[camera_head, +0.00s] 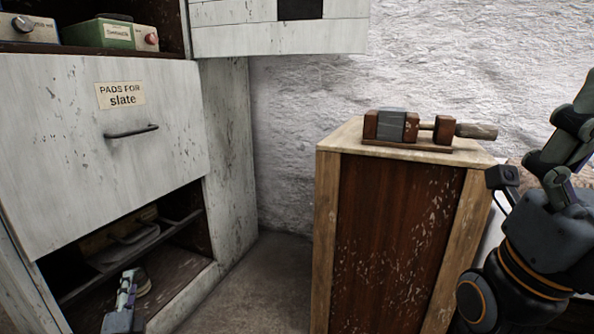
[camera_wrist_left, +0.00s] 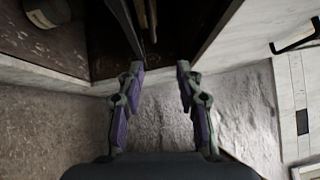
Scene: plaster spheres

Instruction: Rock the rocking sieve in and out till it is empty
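I cannot make out a rocking sieve for certain in either view. My left gripper (camera_head: 127,286) is low at the left of the head view, in front of the open lower bay of the pale cabinet. In the left wrist view the two fingers (camera_wrist_left: 159,68) stand apart with nothing held between them. My right arm comes in at the right edge of the head view, beside the wooden stand, but its fingers do not show.
The pale cabinet (camera_head: 60,150) has a front labelled "PADS FOR slate" with a dark handle (camera_head: 131,131). A green box (camera_head: 110,34) sits on its upper shelf. A wooden stand (camera_head: 395,240) bears a block device with a wooden handle (camera_head: 476,131). Floor (camera_head: 270,280) between them is clear.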

